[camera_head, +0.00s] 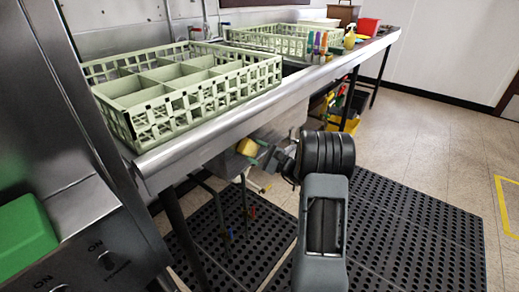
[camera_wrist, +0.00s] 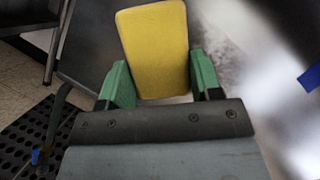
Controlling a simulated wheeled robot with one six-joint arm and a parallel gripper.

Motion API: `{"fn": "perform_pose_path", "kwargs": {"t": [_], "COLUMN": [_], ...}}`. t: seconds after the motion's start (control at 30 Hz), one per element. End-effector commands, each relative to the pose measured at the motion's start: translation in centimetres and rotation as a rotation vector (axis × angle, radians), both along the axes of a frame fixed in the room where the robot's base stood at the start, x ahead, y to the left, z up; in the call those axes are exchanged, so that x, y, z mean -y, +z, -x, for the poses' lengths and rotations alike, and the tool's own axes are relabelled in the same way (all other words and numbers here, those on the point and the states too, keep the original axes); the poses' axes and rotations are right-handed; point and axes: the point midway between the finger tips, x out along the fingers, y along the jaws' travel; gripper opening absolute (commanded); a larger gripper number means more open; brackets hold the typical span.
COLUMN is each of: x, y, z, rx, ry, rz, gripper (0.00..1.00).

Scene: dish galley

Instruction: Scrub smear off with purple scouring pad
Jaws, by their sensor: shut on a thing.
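My gripper (camera_head: 257,153) is below the front edge of the steel counter, near its underside. In the wrist view, its green fingers (camera_wrist: 162,82) are shut on a yellow pad (camera_wrist: 154,48), one finger on each side. The yellow pad also shows in the head view (camera_head: 247,147), partly hidden by the gripper. No smear can be clearly told; the pale metal at the right of the wrist view is blurred, with a greyish speckled area beside the pad.
A pale green dish rack (camera_head: 190,92) stands on the steel counter (camera_head: 245,108), with a second rack (camera_head: 265,40) farther back. Several coloured upright items (camera_head: 317,42) and a yellow bottle (camera_head: 350,39) stand beyond. Black perforated mats (camera_head: 415,225) cover the floor; open floor lies right.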

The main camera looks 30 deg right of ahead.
Motion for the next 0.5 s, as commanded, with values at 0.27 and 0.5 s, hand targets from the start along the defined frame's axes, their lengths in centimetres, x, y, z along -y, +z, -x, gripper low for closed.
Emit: {"fn": "perform_pose_path", "kwargs": {"t": [0.27,0.5], "x": [-1.8,-1.9], "y": [0.0,0.6], "z": [0.7,0.8], "rx": [0.0,0.0], "ry": [0.003,0.003], "rz": [0.0,0.001], "gripper": [0.4,0.4]}}
